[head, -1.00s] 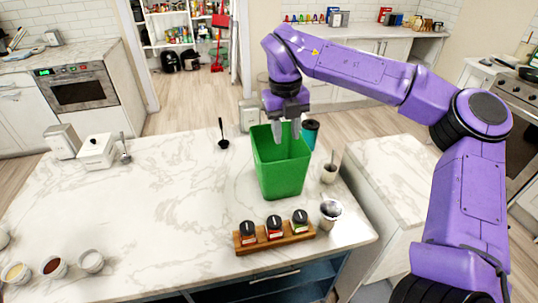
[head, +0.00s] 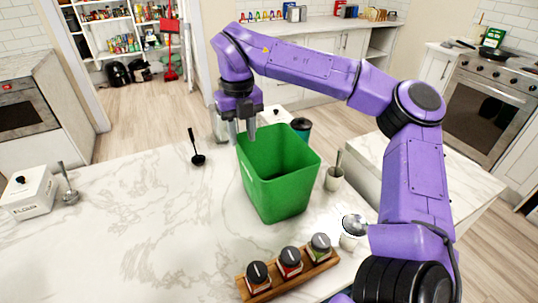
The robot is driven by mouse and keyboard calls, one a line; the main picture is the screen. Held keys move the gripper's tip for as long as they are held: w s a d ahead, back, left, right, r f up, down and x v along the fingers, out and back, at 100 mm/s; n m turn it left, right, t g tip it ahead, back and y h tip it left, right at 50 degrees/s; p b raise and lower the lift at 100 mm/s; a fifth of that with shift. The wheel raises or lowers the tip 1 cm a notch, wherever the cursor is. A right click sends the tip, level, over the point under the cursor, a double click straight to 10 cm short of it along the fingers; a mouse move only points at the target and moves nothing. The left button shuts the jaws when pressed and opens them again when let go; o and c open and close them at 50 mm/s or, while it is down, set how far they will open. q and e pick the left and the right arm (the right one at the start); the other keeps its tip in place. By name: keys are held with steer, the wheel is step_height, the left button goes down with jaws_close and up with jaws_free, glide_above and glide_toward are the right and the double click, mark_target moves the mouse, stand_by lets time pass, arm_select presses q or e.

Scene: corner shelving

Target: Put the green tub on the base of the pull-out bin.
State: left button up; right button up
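The green tub (head: 277,185) stands upright and open on the white marble counter (head: 140,215). It looks empty, though its bottom inside is partly hidden. My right gripper (head: 242,132) points down at the tub's far left rim corner. Its two fingers are apart with a gap between them. One finger overlaps the rim corner in the picture and the other shows just left of it. I cannot tell whether they touch the tub. My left gripper is not in view. The pull-out bin is not in view.
A wooden rack of spice jars (head: 290,278), a metal-topped cup (head: 353,230) and a small cup (head: 334,178) stand near the tub. A teal-banded container (head: 301,129) is behind it. The left counter has free room.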

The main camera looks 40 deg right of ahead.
mark_target(247, 171)
steer(key=f, duration=0.3)
steer(key=f+p, duration=0.1)
steer(key=f, duration=0.5)
steer(key=shift+s+d+f, duration=0.15)
steer(key=shift+s+f, duration=0.1)
steer(key=shift+f, duration=0.15)
jaws_close()
stand_by(0.8)
